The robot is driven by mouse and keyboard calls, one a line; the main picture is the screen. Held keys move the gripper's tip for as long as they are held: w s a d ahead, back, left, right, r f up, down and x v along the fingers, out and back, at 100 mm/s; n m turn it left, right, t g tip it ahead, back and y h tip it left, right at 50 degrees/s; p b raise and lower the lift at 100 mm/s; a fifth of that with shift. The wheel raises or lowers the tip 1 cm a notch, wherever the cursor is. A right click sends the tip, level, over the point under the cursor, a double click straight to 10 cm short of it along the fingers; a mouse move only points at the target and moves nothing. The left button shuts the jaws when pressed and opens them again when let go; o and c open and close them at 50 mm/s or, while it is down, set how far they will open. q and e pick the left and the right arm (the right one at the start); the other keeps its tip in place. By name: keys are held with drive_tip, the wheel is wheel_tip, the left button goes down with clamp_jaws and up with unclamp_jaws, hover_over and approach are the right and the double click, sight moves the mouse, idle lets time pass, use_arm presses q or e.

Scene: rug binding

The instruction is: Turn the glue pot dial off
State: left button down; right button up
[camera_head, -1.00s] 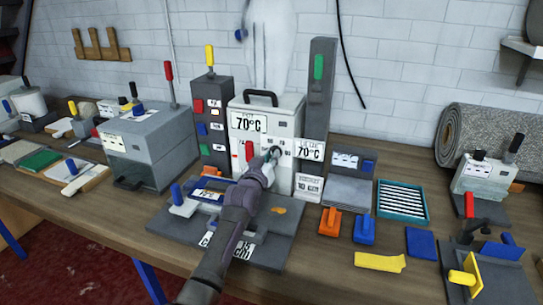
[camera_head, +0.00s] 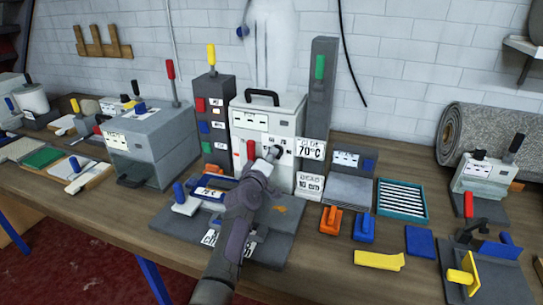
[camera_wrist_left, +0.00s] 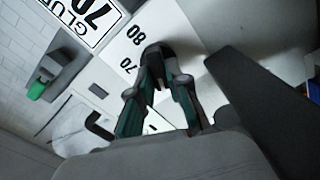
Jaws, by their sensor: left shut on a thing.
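The glue pot (camera_head: 285,105) is a white box with a dark top handle, standing at the back middle of the table. Its front display (camera_head: 250,119) shows dark dashes instead of a temperature. My left gripper (camera_head: 272,155) is against the pot's front, shut on the dial, which is mostly hidden in the head view. In the left wrist view the fingers (camera_wrist_left: 158,68) close around the dark dial (camera_wrist_left: 157,50), beside the printed marks 80 and 70. The dial's exact setting cannot be read. My right gripper is not in view.
A red-handled lever (camera_head: 250,150) stands just left of the dial. A tall grey column (camera_head: 318,95) with a green handle and a 70°C label is close on the right. A dark base plate (camera_head: 175,222) lies in front, under my arm.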

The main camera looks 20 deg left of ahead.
use_arm(q)
drive_tip(key=shift+f+n, duration=0.15)
drive_tip(key=shift+n, duration=1)
drive_tip(key=shift+f+n, duration=0.1)
drive_tip(key=shift+n, duration=1.05)
drive_tip(key=c, duration=1.1)
unclamp_jaws()
drive_tip(key=shift+r, duration=0.1)
